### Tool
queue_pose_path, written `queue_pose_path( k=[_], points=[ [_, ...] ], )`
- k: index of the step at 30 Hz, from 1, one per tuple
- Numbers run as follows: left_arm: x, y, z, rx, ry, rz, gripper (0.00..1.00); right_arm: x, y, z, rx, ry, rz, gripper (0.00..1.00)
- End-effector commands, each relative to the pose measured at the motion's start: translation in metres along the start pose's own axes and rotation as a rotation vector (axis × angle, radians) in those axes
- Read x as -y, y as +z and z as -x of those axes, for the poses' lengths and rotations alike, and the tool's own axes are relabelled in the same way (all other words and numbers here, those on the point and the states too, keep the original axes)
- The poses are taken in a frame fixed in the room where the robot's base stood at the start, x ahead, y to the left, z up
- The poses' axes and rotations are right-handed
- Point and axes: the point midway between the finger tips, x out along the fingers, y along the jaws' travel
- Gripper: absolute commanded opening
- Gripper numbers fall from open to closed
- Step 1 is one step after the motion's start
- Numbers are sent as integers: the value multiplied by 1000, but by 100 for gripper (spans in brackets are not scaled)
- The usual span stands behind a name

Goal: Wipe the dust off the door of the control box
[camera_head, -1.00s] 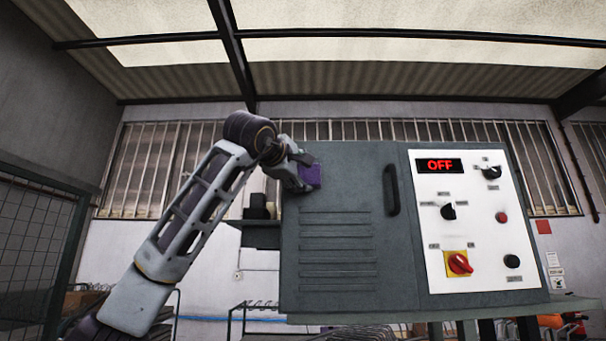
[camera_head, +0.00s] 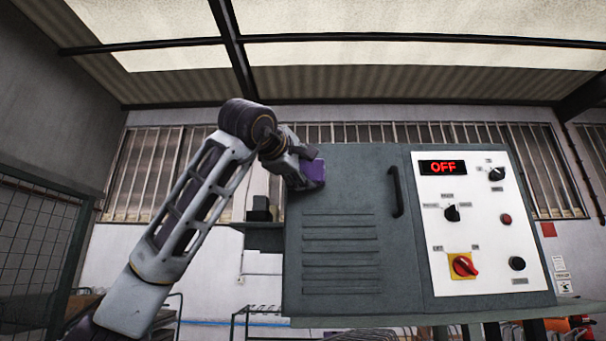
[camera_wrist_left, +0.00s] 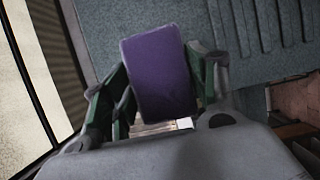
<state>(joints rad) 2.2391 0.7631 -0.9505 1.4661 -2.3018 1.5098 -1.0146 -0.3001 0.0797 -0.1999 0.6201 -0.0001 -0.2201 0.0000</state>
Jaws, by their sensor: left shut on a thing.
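The control box has a grey door (camera_head: 345,200) with louvre slots and a black handle (camera_head: 396,191) on its right side. My left gripper (camera_head: 303,171) is at the door's upper left corner, shut on a purple sponge (camera_head: 315,172). The sponge appears to lie against the door, though contact cannot be made out for sure. In the left wrist view the purple sponge (camera_wrist_left: 158,75) sits between the green-sided fingers, with the door (camera_wrist_left: 235,35) behind it. No clear dust patch shows on the door. My right gripper is not in view.
Right of the door is a white panel (camera_head: 483,265) with a red OFF display (camera_head: 443,167), knobs and a red switch on yellow (camera_head: 463,265). A dark shelf (camera_head: 262,238) stands left of the box. A mesh fence (camera_head: 35,245) is at far left.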

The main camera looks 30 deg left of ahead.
Motion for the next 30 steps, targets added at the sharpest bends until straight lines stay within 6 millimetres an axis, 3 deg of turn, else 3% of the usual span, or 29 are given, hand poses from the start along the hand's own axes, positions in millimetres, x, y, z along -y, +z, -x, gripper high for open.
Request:
queue_pose_path(
  k=[30],
  points=[
    [0, 13, 30, 1, 2, -1, 39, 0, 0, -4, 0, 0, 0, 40]
  ],
)
